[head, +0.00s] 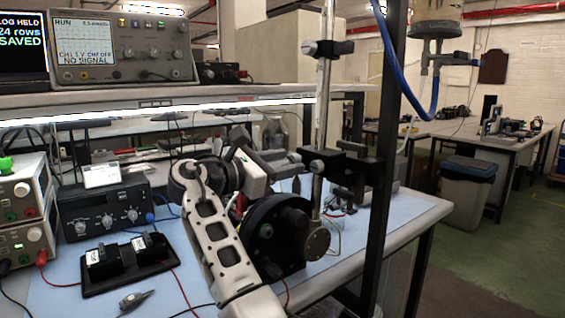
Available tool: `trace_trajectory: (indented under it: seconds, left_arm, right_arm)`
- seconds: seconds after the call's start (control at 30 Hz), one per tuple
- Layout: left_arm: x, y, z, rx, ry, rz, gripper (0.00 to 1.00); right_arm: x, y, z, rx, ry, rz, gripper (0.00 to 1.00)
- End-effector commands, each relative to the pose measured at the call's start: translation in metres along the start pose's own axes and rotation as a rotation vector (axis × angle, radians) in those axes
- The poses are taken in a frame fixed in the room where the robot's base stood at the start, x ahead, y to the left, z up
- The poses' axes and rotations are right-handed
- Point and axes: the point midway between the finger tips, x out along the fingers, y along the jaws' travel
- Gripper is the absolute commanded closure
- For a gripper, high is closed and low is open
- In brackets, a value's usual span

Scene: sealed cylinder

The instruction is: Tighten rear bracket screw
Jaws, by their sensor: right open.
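My right gripper (288,163) is at mid picture, reached by my white arm from the bottom. Its dark fingers are open and point right, toward the metal rod (324,110). A black clamp bracket (322,162) grips this upright rod just right of the fingertips. A dark screw or knob (341,196) shows below and right of it. I cannot tell whether the fingers touch the bracket, and I see nothing between them. A second clamp (328,48) sits higher on the rod. I cannot tell which screw is the rear one. My left gripper is not in view.
A black round housing (268,222) stands on the blue bench mat (70,297), below the gripper. A black post (382,150) rises right of the rod, with a blue hose (396,75) beside it. A black twin-block unit (127,262) and loose wires lie at left.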

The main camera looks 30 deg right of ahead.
Motion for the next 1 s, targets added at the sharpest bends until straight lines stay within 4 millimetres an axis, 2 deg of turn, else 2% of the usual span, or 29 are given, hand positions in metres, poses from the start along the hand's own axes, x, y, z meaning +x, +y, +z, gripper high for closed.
trace_trajectory:
  seconds: [0.07,0.23,0.67,1.0]
  left_arm:
    - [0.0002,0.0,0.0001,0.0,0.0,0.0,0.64]
    - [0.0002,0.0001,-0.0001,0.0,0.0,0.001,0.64]
    - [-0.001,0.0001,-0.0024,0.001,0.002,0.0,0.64]
    - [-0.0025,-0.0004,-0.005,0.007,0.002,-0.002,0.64]
  right_arm:
    - [0.0,-0.0001,-0.0001,0.0,0.0,0.0,0.56]
    - [-0.0002,-0.0001,0.0,0.0,0.0,-0.001,1.0]
    - [-0.0001,-0.0002,0.0005,0.063,-0.001,-0.002,1.0]
    - [-0.0002,-0.0002,0.0003,0.318,-0.001,-0.002,1.0]
